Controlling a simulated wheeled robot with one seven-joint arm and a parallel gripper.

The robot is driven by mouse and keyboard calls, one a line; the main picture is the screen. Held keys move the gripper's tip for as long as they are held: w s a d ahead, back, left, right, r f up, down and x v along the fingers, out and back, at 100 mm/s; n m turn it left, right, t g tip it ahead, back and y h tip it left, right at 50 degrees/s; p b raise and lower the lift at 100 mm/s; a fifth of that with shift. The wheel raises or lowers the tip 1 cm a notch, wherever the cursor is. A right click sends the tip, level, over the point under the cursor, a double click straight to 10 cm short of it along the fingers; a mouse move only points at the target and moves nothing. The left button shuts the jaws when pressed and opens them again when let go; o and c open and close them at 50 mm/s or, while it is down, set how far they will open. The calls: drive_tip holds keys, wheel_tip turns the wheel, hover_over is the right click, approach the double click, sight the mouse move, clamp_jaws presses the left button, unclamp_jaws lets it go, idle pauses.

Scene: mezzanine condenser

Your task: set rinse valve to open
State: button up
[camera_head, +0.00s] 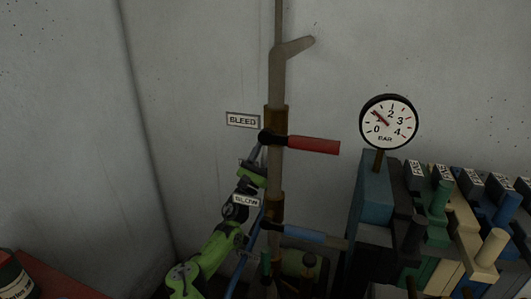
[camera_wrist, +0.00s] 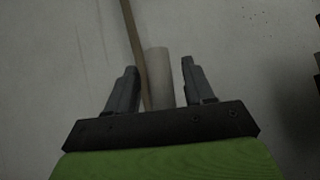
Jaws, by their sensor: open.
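I see no label reading rinse. A red lever handle (camera_head: 313,145) points right from a vertical pipe (camera_head: 276,85), beside a label reading BLEED (camera_head: 242,120). Lower, a blue lever handle (camera_head: 302,235) also points right, near a label (camera_head: 246,200) that seems to read SLOW or BLOW. My gripper (camera_wrist: 158,66) is open in the wrist view, with a pale cylinder (camera_wrist: 160,62) showing between its fingers; I cannot tell whether they touch it. In the head view my green arm reaches up left of the pipe, its end partly hidden around the red lever's hub.
A round pressure gauge (camera_head: 389,122) stands right of the pipe. Several coloured blocks with small, unreadable labels and knobs crowd the lower right, including a blue one (camera_head: 372,192). A red surface (camera_head: 55,285) with a dark can (camera_head: 14,276) is at lower left. Grey walls stand close behind.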

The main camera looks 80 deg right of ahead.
drive_tip(key=v, duration=1.1)
drive_tip(key=shift+a+f+p, duration=0.25)
drive_tip(key=shift+a+p, duration=0.05)
drive_tip(key=shift+p, duration=0.05)
drive_tip(key=shift+w, duration=0.2)
